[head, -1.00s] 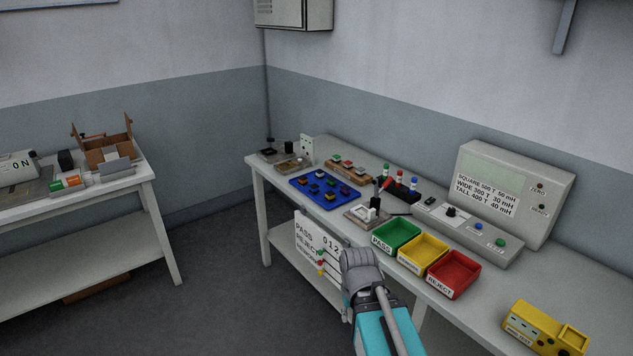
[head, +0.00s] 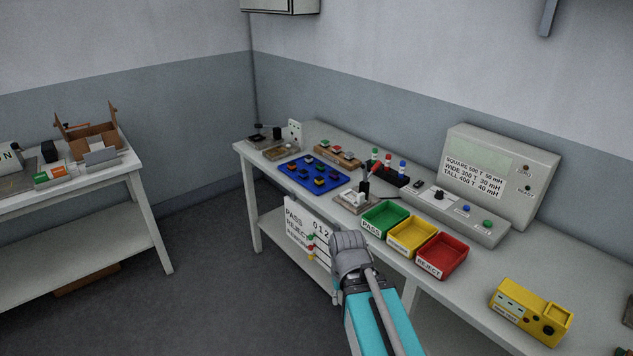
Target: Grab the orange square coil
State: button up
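A blue tray (head: 289,168) lies on the workbench and holds several small dark coils with coloured tops. One coil with an orange-yellow top (head: 320,181) sits near the tray's front part. The coils are too small to tell which is the orange square one. My gripper (head: 349,246) is at the bench's front edge, to the right of and nearer than the tray, apart from it. I see it from behind, so its fingertips are hidden and its opening does not show. No held object is visible.
Green (head: 384,220), yellow (head: 411,237) and red (head: 442,256) bins stand along the front edge. A dark upright fixture (head: 365,190) stands between tray and bins. A label board (head: 305,228) hangs at the front. A meter (head: 500,180) stands behind.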

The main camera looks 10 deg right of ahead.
aim_at(291, 165)
jog(key=k, duration=0.65)
jog(key=u, duration=0.45)
jog(key=i, duration=2.45)
jog(key=z, duration=0.65)
